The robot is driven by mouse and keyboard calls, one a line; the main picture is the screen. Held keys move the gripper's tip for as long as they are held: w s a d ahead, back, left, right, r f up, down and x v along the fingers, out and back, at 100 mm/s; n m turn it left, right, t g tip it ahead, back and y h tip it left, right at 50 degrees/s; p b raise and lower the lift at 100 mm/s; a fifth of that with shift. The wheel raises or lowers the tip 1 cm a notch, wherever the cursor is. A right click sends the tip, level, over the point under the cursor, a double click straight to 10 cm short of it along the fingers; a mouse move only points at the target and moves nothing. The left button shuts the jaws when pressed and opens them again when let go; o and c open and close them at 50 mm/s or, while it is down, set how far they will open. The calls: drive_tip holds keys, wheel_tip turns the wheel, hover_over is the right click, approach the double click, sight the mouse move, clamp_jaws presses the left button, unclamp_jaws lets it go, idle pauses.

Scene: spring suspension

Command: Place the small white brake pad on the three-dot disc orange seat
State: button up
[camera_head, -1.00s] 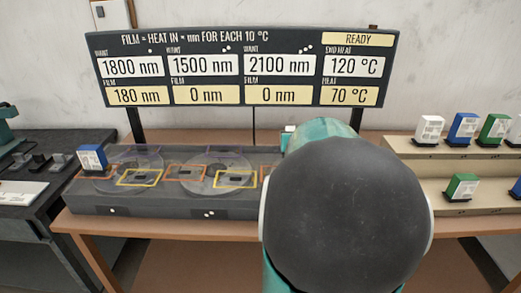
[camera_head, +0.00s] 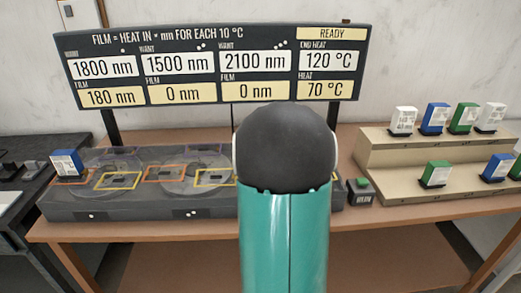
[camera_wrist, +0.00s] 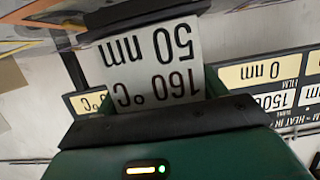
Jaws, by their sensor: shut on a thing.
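My gripper (camera_wrist: 158,108) shows in the wrist view, shut on a block-shaped pad (camera_wrist: 150,62). The pad's white label reads 160 °C and 50 nm, upside down, and its dark base points to the top of the picture. Green shows beside the label; I cannot tell whether it is pad or finger, so the pad's colour is unclear. In the head view my arm hides the gripper and the right part of the dark disc bench (camera_head: 140,208). The one-dot and two-dot discs show, with orange and yellow outlined seats; the three-dot disc is hidden.
A blue pad (camera_head: 67,163) stands at the bench's left end. A tan stepped rack (camera_head: 385,160) at right holds several white, blue and green pads. The sign (camera_head: 215,65) behind reads READY, heat 70 °C, films 180, 0 and 0 nm. A small dark device (camera_head: 361,192) sits between bench and rack.

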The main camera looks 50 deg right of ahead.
drive_tip(key=o, duration=1.3)
drive_tip(key=shift+f, duration=0.15)
